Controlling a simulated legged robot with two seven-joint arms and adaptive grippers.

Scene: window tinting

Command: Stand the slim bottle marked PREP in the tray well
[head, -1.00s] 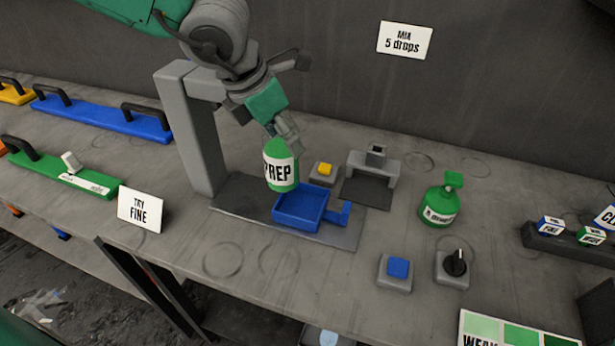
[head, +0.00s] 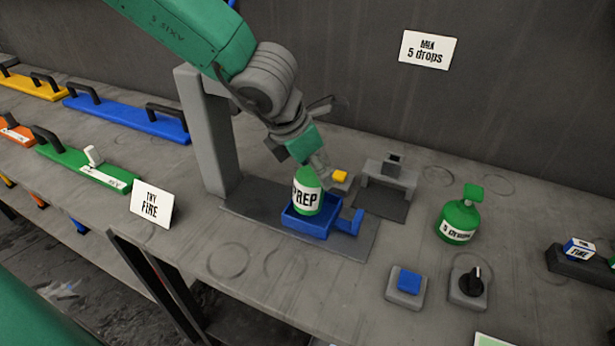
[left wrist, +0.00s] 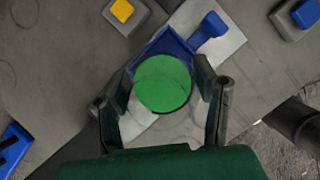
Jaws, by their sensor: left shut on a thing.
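The green bottle (head: 307,193) with a white PREP label is upright over the blue tray (head: 322,232). Its lower end sits within the tray's outline; I cannot tell whether it touches the tray floor. My left gripper (head: 312,168) is shut on the bottle near its top. In the left wrist view the bottle's round green top (left wrist: 162,84) lies between the two fingers (left wrist: 163,100), with the blue tray (left wrist: 163,45) behind it. The fingers hide part of the bottle's neck. My right gripper is not in view.
A grey post (head: 208,130) stands close left of the arm. A yellow button (head: 340,176) and a grey stand (head: 390,172) are behind the tray. A green dropper bottle (head: 460,220), a blue button (head: 409,281) and a black knob (head: 474,281) are to the right.

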